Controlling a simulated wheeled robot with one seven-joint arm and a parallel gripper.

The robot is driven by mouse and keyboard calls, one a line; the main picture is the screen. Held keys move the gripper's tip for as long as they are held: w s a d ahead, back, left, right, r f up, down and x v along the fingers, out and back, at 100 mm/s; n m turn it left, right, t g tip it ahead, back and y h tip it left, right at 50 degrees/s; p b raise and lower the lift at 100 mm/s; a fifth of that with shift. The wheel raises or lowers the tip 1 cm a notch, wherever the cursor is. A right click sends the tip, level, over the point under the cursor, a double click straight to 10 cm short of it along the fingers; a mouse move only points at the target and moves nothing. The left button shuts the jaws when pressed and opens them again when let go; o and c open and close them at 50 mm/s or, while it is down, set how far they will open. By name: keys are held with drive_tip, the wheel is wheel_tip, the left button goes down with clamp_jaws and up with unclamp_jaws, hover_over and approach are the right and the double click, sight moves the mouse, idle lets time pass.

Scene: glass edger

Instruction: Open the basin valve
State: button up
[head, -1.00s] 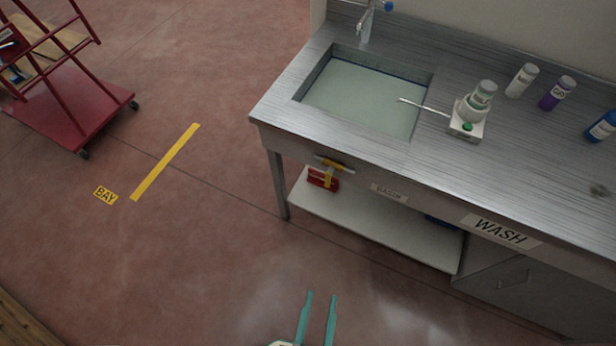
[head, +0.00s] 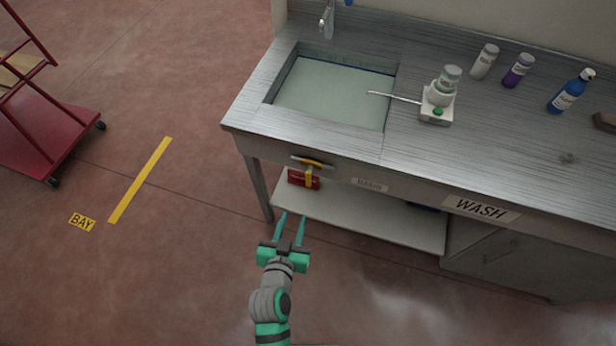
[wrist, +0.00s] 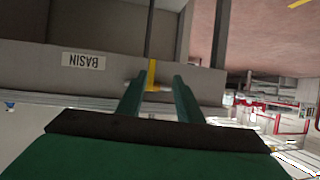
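The basin valve (head: 312,162) has a yellow handle and is mounted on the front panel of the wash bench, below the basin (head: 335,95) and left of the BASIN label (head: 370,185). The basin holds pale greenish liquid. My gripper (head: 293,215) is open and empty, in front of and below the valve in the head view. In the wrist view, which appears upside down, the yellow valve handle (wrist: 152,75) shows between the two green fingers (wrist: 159,82). I see no contact; the exact gap is unclear.
A red object (head: 297,180) sits on the lower shelf (head: 350,222) behind the valve handle. A bottle on a small white device (head: 437,105) and several bottles stand on the bench top. A red cart (head: 45,140) stands at the left. The floor between is clear.

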drive_tip(key=m+h, duration=0.2)
approach(308, 179)
drive_tip(key=x, duration=1)
drive_tip(key=shift+w+d+f, duration=0.1)
drive_tip(key=shift+w+f, duration=0.15)
drive_tip(key=shift+w, duration=0.05)
clamp_jaws()
